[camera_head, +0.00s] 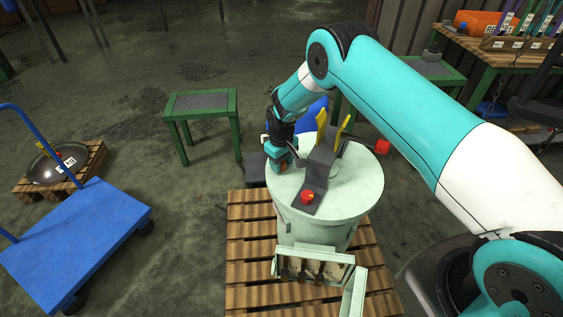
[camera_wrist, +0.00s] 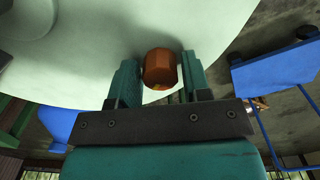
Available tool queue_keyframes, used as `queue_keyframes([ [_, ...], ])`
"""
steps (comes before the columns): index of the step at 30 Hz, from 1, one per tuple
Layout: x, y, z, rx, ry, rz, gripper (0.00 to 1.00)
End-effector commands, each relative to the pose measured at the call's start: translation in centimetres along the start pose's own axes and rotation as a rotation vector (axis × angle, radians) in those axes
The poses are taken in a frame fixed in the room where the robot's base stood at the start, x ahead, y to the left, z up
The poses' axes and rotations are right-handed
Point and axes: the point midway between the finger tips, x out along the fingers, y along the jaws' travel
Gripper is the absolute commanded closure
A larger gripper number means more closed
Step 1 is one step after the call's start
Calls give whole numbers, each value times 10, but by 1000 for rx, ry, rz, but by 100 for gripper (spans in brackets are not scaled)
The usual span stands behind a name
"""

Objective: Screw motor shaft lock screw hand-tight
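The motor shaft lock screw appears as an orange-brown hexagonal head (camera_wrist: 160,68) at the pale green side of the disperser in the wrist view. My gripper (camera_wrist: 160,75) has one teal finger on each side of the head, very close to it. Whether the fingers touch it is unclear. In the head view my gripper (camera_head: 281,162) points down at the left edge of the disperser's round pale green top (camera_head: 357,185). The screw's shank and hole are hidden.
A dark bracket with yellow handles (camera_head: 321,122) and a red button (camera_head: 307,197) stand on the top, right of my gripper. The disperser stands on a wooden pallet (camera_head: 248,262). A blue cart (camera_head: 80,245) and a green-framed table (camera_head: 201,102) stand at left, with open floor between.

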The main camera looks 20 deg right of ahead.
Motion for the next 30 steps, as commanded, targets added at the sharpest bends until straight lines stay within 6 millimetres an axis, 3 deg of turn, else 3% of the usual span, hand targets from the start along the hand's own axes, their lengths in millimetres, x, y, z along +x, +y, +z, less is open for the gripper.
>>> queue_keyframes([
  [1,0,0,0,0,0,0,68],
  [4,0,0,0,0,0,0,90],
  [17,1,0,0,78,1,0,89],
  [30,2,0,-1,440,2,0,89],
])
